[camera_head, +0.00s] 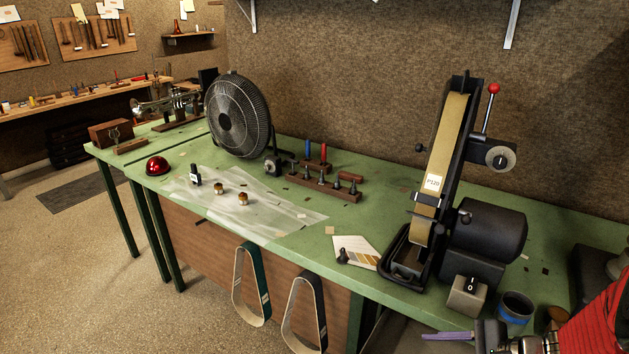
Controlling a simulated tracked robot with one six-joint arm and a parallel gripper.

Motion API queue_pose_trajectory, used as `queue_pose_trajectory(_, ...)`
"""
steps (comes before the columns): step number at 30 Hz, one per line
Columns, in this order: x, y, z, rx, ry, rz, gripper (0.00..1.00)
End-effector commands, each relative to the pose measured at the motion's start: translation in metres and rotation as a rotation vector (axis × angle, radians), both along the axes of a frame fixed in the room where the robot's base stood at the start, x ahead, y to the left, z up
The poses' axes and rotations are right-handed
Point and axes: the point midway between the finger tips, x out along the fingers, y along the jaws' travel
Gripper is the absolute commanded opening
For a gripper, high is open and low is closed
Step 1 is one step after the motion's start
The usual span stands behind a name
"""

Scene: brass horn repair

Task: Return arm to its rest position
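My gripper (451,336) is at the bottom right, low in front of the bench's near edge and partly cut off by the frame. A pale purple finger points left from it; the second finger is not clear, so I cannot tell if it is open or shut. No held object can be made out. My arm (601,322), in a red cover, comes in from the right edge.
A belt sander (440,180) with a black motor and a switch box (467,297) stands close to my gripper. A blue-rimmed cup (515,308) is beside it. A fan (239,115), red dome (157,166) and plastic sheet (285,218) lie farther left on the green bench (385,208). Belts (250,290) hang in front.

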Motion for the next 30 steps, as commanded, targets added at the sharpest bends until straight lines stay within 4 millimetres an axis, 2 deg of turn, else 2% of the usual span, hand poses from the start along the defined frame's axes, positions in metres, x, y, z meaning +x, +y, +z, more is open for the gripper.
queue_pose_trajectory(6, -0.012, 0.038, 0.026, -0.164, -0.032, 0.230, 0.45)
queue_pose_trajectory(12, -0.026, 0.063, 0.046, -0.317, -0.069, 0.422, 0.45)
queue_pose_trajectory(21, -0.049, 0.088, 0.075, -0.561, -0.143, 0.688, 0.45)
queue_pose_trajectory(30, -0.068, 0.102, 0.107, -0.820, -0.245, 0.915, 0.45)
